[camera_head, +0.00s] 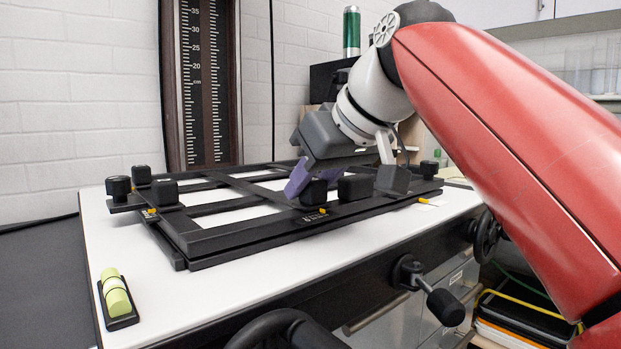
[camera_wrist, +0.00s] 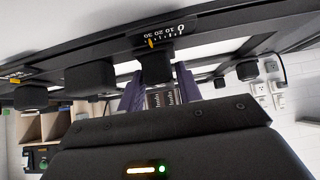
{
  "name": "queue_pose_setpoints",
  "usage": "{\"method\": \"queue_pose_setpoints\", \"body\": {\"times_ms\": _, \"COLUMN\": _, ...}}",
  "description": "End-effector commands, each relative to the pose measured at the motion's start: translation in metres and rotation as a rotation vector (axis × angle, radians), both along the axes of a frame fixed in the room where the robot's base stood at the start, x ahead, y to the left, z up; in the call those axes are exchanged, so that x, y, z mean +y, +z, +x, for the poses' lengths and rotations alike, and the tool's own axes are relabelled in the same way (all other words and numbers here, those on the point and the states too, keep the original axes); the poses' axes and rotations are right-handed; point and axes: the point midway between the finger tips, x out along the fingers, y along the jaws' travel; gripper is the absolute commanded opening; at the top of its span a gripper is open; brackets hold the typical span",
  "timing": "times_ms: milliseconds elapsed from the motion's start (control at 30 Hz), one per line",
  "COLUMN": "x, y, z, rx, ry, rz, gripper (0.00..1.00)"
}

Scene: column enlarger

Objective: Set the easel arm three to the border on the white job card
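The black easel (camera_head: 215,238) lies on the white baseboard, with several black knobs along its edges. My gripper (camera_head: 312,180) has its two purple fingers down at a front-edge knob (camera_head: 314,193). In the wrist view, which is upside down, the fingers (camera_wrist: 158,80) stand apart on either side of this knob (camera_wrist: 156,62). Whether they press on it is unclear. Beside the knob a white scale (camera_wrist: 165,34) reads 0 10 20 30, with a yellow pointer (camera_wrist: 150,43) near the 20 to 30 end. Arm numbers are not readable. I cannot make out the white job card.
Another block-shaped knob (camera_head: 355,187) stands close to the right of my fingers. A green-yellow object in a black holder (camera_head: 117,298) lies at the baseboard's front left. A column with a scale (camera_head: 203,80) rises behind the easel. A crank handle (camera_head: 440,303) sticks out below the front edge.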

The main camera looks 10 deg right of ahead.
Motion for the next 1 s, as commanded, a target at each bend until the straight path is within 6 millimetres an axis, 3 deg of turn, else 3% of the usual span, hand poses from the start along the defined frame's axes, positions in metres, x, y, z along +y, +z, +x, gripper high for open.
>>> {"method": "queue_pose_setpoints", "body": {"times_ms": 100, "x": 0.000, "y": 0.000, "z": 0.000, "rx": 0.000, "ry": 0.000, "rz": 0.000, "gripper": 0.49}}
{"method": "queue_pose_setpoints", "body": {"times_ms": 433, "x": -0.002, "y": 0.004, "z": -0.002, "rx": -0.002, "ry": -0.001, "rz": 0.001, "gripper": 0.49}}
{"method": "queue_pose_setpoints", "body": {"times_ms": 800, "x": -0.025, "y": 0.046, "z": -0.036, "rx": -0.001, "ry": -0.002, "rz": 0.000, "gripper": 0.49}}
{"method": "queue_pose_setpoints", "body": {"times_ms": 1000, "x": -0.030, "y": 0.055, "z": -0.045, "rx": -0.001, "ry": 0.000, "rz": 0.001, "gripper": 0.49}}
